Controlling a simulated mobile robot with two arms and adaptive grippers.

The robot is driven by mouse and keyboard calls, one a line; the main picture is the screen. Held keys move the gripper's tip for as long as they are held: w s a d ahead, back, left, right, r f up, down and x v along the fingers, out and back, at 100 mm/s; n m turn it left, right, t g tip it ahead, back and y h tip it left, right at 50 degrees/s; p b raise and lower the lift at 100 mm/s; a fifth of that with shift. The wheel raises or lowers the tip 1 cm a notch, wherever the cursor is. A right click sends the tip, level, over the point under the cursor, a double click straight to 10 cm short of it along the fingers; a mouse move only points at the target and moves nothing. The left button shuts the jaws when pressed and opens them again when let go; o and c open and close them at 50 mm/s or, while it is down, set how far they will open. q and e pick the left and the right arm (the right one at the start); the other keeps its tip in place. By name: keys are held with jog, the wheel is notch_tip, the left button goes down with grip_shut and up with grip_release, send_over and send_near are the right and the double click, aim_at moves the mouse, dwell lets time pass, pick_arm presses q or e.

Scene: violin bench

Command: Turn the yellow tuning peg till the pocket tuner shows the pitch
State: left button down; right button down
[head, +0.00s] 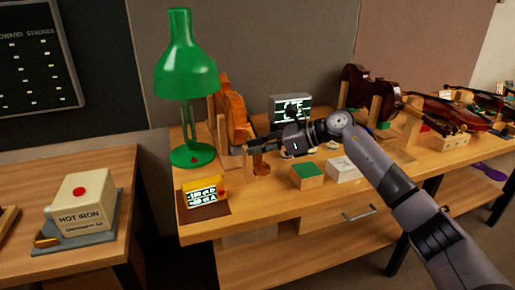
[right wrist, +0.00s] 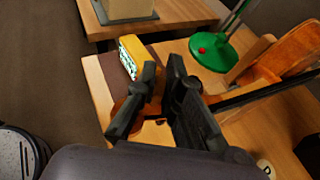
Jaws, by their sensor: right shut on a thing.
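The pocket tuner (head: 205,190) is a yellow box with a lit screen, standing on a brown mat; the screen's marks are too small to read surely. It also shows in the right wrist view (right wrist: 130,58). The orange-brown violin (head: 234,112) stands beside the lamp; its body shows at the right of the right wrist view (right wrist: 290,55), with the dark fingerboard (right wrist: 262,97) running toward my fingers. My right gripper (head: 257,143) is at the violin's head end, above a brown scroll-like part (head: 261,166). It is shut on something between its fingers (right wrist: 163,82). The yellow peg is hidden. My left gripper is out of view.
A green lamp (head: 187,80) stands close behind the tuner. A green-topped box (head: 307,175) and a white box (head: 343,168) lie right of the gripper. A hot iron unit (head: 84,206) sits on the separate left table.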

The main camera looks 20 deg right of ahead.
jog(key=shift+m+t+h, duration=0.5)
jog(key=shift+m+t, duration=0.2)
jog(key=shift+m, duration=0.1)
jog(key=c, duration=2)
grip_release()
jog(key=shift+d, duration=0.1)
